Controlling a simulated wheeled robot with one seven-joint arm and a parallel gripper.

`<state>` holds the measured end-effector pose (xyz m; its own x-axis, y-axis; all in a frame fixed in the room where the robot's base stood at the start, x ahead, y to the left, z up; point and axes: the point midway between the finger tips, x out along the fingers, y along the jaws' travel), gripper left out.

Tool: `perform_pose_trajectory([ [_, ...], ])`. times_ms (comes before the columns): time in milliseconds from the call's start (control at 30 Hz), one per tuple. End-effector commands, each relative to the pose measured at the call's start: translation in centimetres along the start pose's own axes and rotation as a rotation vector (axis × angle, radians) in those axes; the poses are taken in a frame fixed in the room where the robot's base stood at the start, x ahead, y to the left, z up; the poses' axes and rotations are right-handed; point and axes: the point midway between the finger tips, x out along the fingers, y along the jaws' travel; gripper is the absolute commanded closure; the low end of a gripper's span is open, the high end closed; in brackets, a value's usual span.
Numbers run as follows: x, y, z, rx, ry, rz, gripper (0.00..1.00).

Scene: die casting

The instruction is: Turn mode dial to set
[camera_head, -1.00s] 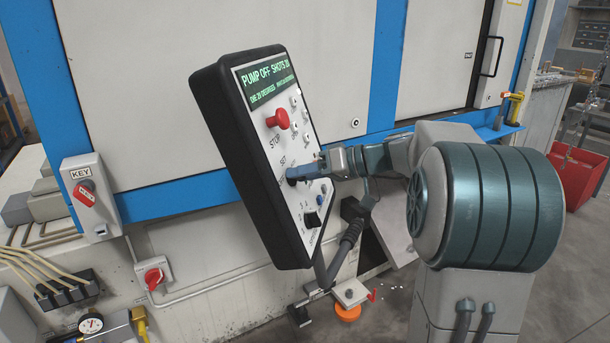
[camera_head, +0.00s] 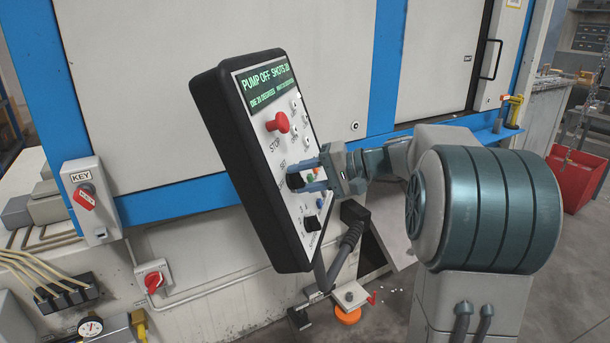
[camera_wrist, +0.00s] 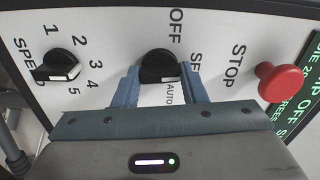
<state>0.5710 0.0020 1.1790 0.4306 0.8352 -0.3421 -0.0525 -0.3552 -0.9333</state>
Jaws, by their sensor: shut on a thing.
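The black mode dial (camera_wrist: 158,66) sits on the white face of the control panel (camera_head: 238,160). In the wrist view OFF is printed above it, SET to its upper right and AUTO just below it. A white mark shows on the dial's lower edge, on the AUTO side; its exact setting is hard to tell. My gripper (camera_wrist: 160,84) has its two blue fingers on either side of the dial, shut on it. In the head view my gripper (camera_head: 315,180) reaches the panel from the right, below the STOP button, and partly hides the dial (camera_head: 295,181).
A red STOP button (camera_wrist: 280,82) stands out right of the dial in the wrist view. A black speed dial (camera_wrist: 58,66) is on the left. A key switch box (camera_head: 92,200) is at left.

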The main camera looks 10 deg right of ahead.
Motion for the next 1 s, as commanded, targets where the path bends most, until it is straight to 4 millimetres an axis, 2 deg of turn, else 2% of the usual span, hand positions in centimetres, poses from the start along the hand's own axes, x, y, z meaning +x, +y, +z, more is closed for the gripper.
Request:
perform_pose_trajectory([
  [300, -0.1, -0.04, -0.1, 0.101, 0.004, 0.001, 0.85],
  [800, -0.1, 0.0, -0.11, 0.115, 0.005, 0.0, 0.85],
  [833, -0.1, 0.0, -0.11, 0.115, 0.005, 0.0, 0.54],
  [867, -0.09, 0.0, -0.11, 0.115, 0.005, 0.0, 0.45],
  [900, -0.08, 0.0, -0.1, 0.115, 0.004, 0.0, 0.4],
  [1000, -0.03, -0.01, -0.06, 0.115, 0.003, 0.0, 0.4],
])
